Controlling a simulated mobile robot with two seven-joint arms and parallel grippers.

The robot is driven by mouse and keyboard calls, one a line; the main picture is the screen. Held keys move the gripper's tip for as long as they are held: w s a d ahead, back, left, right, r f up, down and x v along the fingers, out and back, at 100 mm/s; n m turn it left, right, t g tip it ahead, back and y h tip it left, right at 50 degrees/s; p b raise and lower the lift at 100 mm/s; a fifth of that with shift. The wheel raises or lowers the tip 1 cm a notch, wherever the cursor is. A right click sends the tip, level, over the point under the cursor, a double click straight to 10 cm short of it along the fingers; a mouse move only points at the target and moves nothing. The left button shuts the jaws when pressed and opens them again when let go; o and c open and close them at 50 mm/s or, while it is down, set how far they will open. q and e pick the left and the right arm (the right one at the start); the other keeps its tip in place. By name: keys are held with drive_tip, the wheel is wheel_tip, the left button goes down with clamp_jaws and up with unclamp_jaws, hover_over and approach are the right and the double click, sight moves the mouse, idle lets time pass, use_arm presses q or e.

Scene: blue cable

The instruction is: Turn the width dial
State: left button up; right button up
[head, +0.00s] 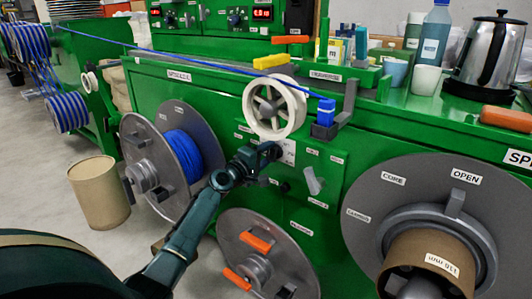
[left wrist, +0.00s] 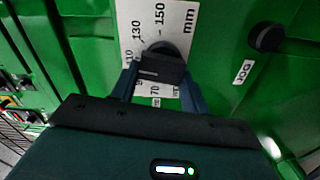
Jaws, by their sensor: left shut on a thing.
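The width dial (left wrist: 160,65) is a black knob on a white scale plate (left wrist: 133,22) marked in mm, with 110, 130 and 150 readable above it and 70 below. A short pale line shows on the knob's face. My left gripper (left wrist: 160,85) has its two fingers on either side of the knob and is shut on it. In the head view my left gripper (head: 272,154) is at the green machine's front, and hides the dial; part of the white scale plate (head: 289,150) shows beside it. My right gripper is not in view.
A black knob (left wrist: 265,37) labelled JOG sits right of the dial. A grey lever (head: 313,181) is close to my gripper's right. A white spoked wheel (head: 275,107) is just above, a blue cable spool (head: 182,152) left, and a large grey reel (head: 420,205) right.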

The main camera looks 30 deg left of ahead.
use_arm(q)
drive_tip(key=shift+d+n, duration=0.1)
drive_tip(key=shift+n, duration=0.5)
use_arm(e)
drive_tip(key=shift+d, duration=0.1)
use_arm(q)
drive_tip(key=shift+n, duration=0.3)
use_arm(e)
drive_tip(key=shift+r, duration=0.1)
use_arm(q)
drive_tip(key=o, duration=1)
drive_tip(key=shift+c, duration=0.2)
drive_tip(key=s+a+p, duration=0.1)
drive_tip(key=s+p, duration=0.1)
drive_tip(key=s, duration=1.1)
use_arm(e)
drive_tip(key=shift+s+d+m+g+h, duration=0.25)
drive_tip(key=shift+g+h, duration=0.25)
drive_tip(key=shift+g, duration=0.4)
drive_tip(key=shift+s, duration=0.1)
